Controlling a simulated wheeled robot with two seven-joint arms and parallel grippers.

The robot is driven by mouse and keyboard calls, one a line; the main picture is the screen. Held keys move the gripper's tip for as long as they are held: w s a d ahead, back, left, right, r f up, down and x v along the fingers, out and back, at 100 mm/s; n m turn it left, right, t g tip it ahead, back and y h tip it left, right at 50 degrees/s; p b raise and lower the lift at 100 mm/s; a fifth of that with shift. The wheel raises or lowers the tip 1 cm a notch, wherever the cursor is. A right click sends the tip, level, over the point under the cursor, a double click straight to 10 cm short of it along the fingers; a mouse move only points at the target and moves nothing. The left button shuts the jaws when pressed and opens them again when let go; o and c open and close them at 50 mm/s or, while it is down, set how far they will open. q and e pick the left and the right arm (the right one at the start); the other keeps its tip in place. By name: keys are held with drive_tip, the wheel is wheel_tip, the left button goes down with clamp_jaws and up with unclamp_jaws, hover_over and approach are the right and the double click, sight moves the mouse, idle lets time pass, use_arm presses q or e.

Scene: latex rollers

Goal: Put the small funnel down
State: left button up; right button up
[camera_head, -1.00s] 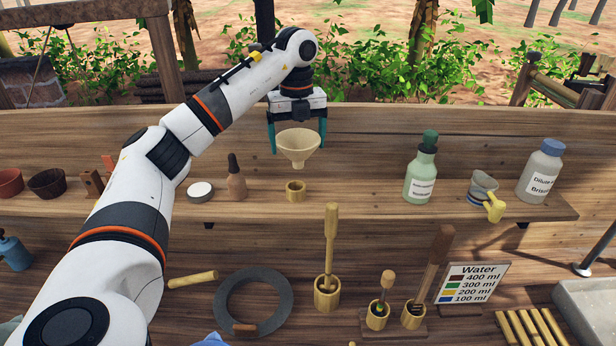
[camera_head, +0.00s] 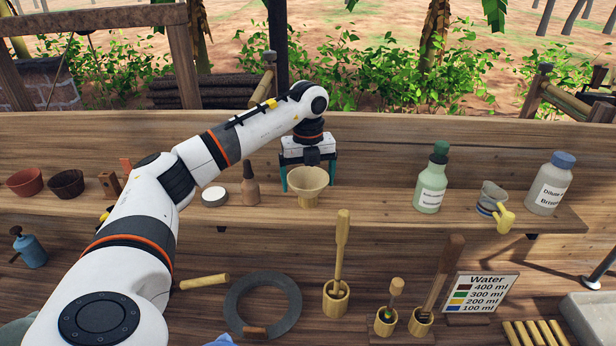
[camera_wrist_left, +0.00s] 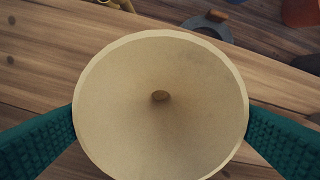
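The small funnel (camera_head: 308,178) is pale cream, upright, wide mouth up. My left gripper (camera_head: 309,180) points down with its teal fingers on both sides of the funnel, shut on it. In the left wrist view the funnel (camera_wrist_left: 160,95) fills the middle, its hole visible, with a finger against each side. The funnel's lower end is at the small wooden ring holder (camera_head: 308,201) on the shelf (camera_head: 380,201); whether it bears on the holder cannot be told. My right gripper is not in view.
A brown dropper bottle (camera_head: 250,187) and a white round lid (camera_head: 214,196) stand close left of the funnel. A green-capped bottle (camera_head: 431,185), a cup (camera_head: 490,198) and a blue-capped bottle (camera_head: 550,187) stand to the right. The shelf between funnel and green-capped bottle is clear.

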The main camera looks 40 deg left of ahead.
use_arm(q)
drive_tip(key=shift+o, duration=0.3)
wheel_tip(320, 180, up, 5)
drive_tip(key=shift+f+b, duration=0.15)
drive_tip(key=shift+b, duration=0.8)
wheel_tip(320, 180, up, 8)
drive_tip(key=p, duration=0.1)
drive_tip(key=shift+f+p, duration=0.2)
drive_tip(key=shift+p, duration=0.15)
drive_tip(key=shift+f, duration=0.1)
